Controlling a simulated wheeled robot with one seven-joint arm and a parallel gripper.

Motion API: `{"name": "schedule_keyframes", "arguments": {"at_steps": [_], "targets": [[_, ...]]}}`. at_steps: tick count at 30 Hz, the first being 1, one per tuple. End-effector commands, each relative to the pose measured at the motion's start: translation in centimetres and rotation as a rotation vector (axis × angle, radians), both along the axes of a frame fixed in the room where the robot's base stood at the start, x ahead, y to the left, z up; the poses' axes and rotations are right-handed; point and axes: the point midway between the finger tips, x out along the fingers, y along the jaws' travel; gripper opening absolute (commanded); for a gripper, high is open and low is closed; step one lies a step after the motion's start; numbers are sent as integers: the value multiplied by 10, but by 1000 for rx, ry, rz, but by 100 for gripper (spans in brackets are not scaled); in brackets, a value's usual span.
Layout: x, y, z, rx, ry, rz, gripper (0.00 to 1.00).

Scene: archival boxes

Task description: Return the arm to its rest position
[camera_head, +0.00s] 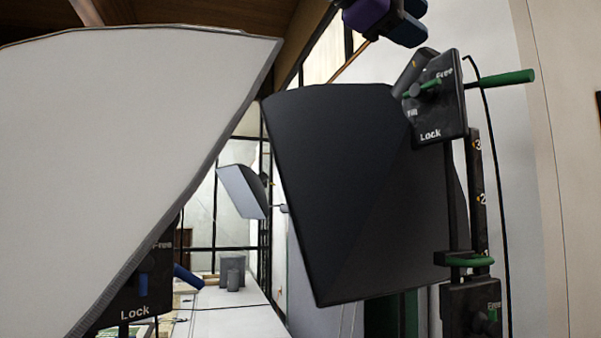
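I cannot make out my arm or gripper in the head view. No archival boxes can be clearly told either. A large white panel (120,150) fills the left side, close to me. A large black softbox-like panel (350,190) hangs tilted right of centre.
A black lamp clamp (436,97) marked "Free" and "Lock", with a green handle (505,78), is at upper right on a dark stand (478,200). A purple and dark blue object (387,20) hangs at the top. A white table (225,320) with grey items (232,272) stands beyond, partly hidden.

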Motion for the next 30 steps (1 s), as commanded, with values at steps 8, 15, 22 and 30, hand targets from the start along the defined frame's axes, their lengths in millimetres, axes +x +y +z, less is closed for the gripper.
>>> {"name": "schedule_keyframes", "arguments": {"at_steps": [8, 15, 22, 30], "targets": [[9, -2, -33, 2, 46, 40, 40], [17, -18, -85, 56, 107, 80, 40], [14, -63, -184, 266, 179, 108, 40], [-24, -129, -335, 774, 143, 60, 40]]}}
